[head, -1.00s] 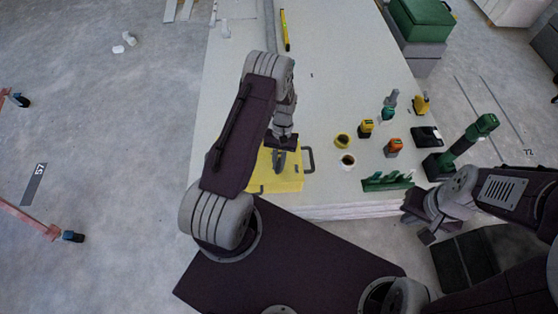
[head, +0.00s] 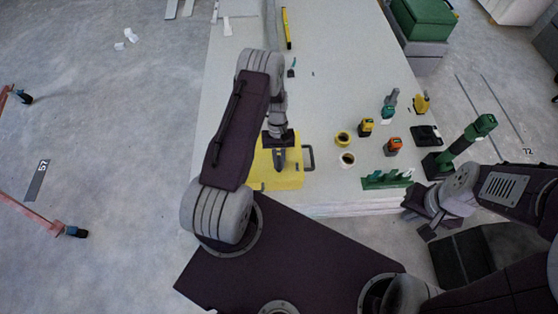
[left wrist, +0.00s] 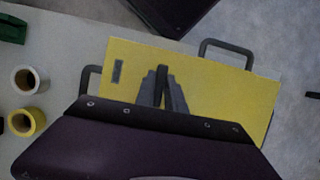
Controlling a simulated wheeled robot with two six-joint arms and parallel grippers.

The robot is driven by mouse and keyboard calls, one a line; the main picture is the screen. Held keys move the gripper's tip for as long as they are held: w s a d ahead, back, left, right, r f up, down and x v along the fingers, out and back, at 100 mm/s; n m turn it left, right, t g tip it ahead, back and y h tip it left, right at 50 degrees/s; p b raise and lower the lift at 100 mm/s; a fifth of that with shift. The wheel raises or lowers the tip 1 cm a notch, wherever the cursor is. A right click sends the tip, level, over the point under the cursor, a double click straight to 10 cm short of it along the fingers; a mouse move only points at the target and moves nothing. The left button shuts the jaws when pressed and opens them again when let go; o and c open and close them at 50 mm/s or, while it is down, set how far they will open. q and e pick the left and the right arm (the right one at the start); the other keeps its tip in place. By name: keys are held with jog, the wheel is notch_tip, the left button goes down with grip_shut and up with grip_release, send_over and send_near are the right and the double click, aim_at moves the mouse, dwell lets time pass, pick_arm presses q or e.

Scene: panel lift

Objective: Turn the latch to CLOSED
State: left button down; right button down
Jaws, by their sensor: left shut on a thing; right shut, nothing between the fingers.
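A yellow panel (head: 292,181) with dark side handles lies at the near edge of the pale table. It fills the middle of the left wrist view (left wrist: 225,90). My left gripper (head: 279,160) is over it, fingers pointing down at its face. In the left wrist view the fingers (left wrist: 165,92) are shut on a thin dark bar, which looks like the latch lever. The fingers hide most of it, and I cannot read any OPEN or CLOSED mark. A small dark rectangle (left wrist: 117,71) shows on the panel. My right gripper (head: 426,228) is shut and empty, off the table's near right corner.
Tape rolls (head: 343,138), a green rack (head: 386,180), an orange-topped tool (head: 392,146) and a green cylinder tool (head: 468,140) stand right of the panel. A yellow level (head: 286,28) lies at the back. The table centre is mostly clear.

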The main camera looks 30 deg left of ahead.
pick_arm(q)
jog(key=c, duration=1.4)
grip_release()
jog(key=shift+r, duration=0.1)
jog(key=p+v, duration=0.2)
jog(key=v, duration=0.7)
jog(key=shift+d, duration=0.1)
